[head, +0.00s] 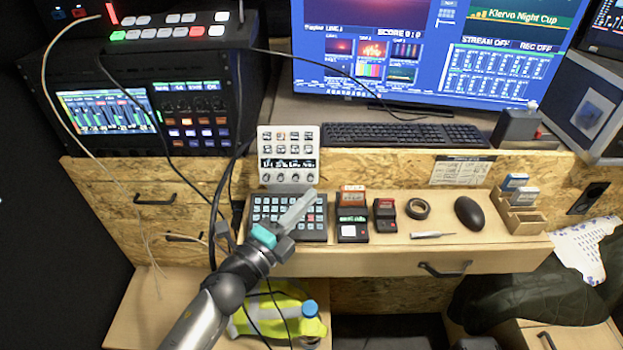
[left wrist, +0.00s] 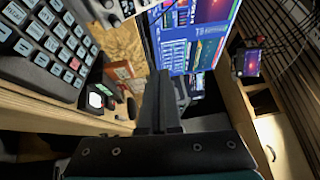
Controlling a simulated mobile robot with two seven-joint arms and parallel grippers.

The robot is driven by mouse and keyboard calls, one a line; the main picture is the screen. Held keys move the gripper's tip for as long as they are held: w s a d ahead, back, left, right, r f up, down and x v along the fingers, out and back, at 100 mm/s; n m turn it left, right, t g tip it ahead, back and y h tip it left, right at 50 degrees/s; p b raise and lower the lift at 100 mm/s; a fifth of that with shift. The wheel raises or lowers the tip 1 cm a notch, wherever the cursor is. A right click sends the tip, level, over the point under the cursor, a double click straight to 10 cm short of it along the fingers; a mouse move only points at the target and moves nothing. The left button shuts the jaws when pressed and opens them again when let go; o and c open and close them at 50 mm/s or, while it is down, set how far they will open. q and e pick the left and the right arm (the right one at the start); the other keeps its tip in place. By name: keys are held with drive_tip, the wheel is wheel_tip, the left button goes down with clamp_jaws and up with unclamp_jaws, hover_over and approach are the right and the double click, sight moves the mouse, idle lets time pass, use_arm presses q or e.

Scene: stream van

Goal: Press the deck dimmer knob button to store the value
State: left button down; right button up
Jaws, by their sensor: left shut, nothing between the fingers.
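The white deck (head: 288,148) stands upright against the wood panel behind the desk in the head view. It has rows of keys, a dark display strip (head: 288,163) and a row of knobs (head: 281,178) along its bottom edge. My left gripper (head: 311,194) is shut and empty, its tips just below and in front of the right end of the knob row. I cannot tell whether they touch a knob. In the left wrist view the shut fingers (left wrist: 158,95) point forward, and part of the white deck (left wrist: 106,12) shows at the top. My right gripper is not in view.
A black keypad (head: 265,208) lies under my left gripper. Right of it on the shelf are small devices (head: 352,228), a tape roll (head: 418,208), a screwdriver (head: 432,235) and a mouse (head: 469,213). A keyboard (head: 400,134) and monitor (head: 430,50) are behind.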

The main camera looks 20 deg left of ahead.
sight(310, 179)
use_arm(q)
drive_tip(key=w+f+b, duration=0.1)
drive_tip(key=w, duration=0.1)
drive_tip(key=w+a+f+b, duration=0.1)
drive_tip(key=w, duration=0.1)
drive_tip(key=w+f+b, duration=0.1)
drive_tip(key=shift+w+a, duration=0.35)
drive_tip(key=shift+w, duration=0.05)
drive_tip(key=shift+w+a+f+b, duration=0.1)
drive_tip(key=shift+w+f+b, duration=0.05)
drive_tip(key=shift+w+b, duration=0.25)
drive_tip(key=shift+w, duration=0.2)
drive_tip(key=shift+w+a+f+b, duration=0.1)
drive_tip(key=shift+w+f+b, duration=0.1)
drive_tip(key=shift+b, duration=0.1)
drive_tip(key=shift+w+r, duration=0.1)
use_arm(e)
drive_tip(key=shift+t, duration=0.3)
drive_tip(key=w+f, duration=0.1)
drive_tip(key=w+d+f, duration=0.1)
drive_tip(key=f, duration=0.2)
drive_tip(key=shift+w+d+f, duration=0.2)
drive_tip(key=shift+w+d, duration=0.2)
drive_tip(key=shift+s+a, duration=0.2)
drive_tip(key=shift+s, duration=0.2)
use_arm(q)
drive_tip(key=shift+w+a, duration=0.1)
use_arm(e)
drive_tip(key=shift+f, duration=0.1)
